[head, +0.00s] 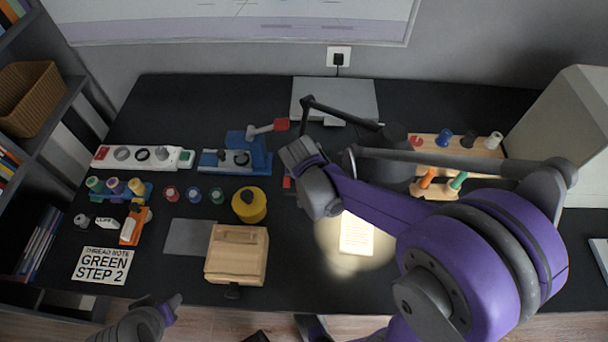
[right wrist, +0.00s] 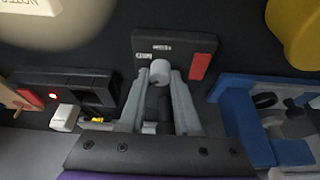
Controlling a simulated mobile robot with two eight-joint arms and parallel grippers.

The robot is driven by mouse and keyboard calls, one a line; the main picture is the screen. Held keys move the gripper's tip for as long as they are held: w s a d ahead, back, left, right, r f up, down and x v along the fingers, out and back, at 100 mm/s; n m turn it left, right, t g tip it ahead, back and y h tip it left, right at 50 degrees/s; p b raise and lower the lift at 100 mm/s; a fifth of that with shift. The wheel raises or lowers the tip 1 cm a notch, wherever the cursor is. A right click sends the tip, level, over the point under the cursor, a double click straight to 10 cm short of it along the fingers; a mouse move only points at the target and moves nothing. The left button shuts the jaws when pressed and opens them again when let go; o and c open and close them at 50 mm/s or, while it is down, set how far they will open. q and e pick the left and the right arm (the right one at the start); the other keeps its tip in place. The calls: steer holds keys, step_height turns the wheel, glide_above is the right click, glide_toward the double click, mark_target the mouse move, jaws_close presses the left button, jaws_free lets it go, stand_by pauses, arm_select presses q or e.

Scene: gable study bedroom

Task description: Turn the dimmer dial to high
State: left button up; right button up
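The dimmer is a dark box (right wrist: 172,46) with a red patch at its right end, seen in the right wrist view. Its small pale dial (right wrist: 160,69) lies between the fingertips of my right gripper (right wrist: 160,76). The fingers appear closed on the dial's two sides. In the head view my right gripper (head: 299,155) and wrist hide most of the dimmer; only a red bit shows beside them. The dial's pointer and setting are too small to read. My left gripper (head: 158,315) is low at the left front edge, away from the dimmer; its fingers are unclear.
A lit lamp pool falls on a paper note (head: 356,234). A wooden box (head: 236,256), a yellow round container (head: 249,204) and a blue fixture (head: 236,150) stand left of my right gripper. A dark lamp arm (head: 340,114) stands behind it. A peg rack (head: 462,150) is at right.

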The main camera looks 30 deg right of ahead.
jaws_close()
steer(key=shift+m, duration=0.3)
steer(key=m+g+h, duration=0.1)
steer(key=m, duration=0.2)
steer(key=shift+w+a+m, duration=0.1)
steer(key=shift+a+m, duration=0.05)
steer(key=shift+m, duration=0.25)
steer(key=m+g, duration=0.1)
steer(key=m, duration=0.1)
steer(key=m+h, duration=0.1)
steer(key=m, duration=0.1)
steer(key=shift+w+m+g+b, duration=0.1)
steer(key=shift+m+g+b, duration=0.2)
steer(key=shift+g+b, duration=0.1)
steer(key=m+g, duration=0.1)
steer(key=m, duration=0.3)
steer(key=shift+w+g, duration=0.1)
steer(key=shift+g, duration=0.3)
steer(key=m+g, duration=0.1)
steer(key=m, duration=0.4)
steer(key=shift+w+g+y, duration=0.1)
steer(key=shift+g+y, duration=0.2)
steer(key=shift+g, duration=0.1)
steer(key=shift+m, duration=0.4)
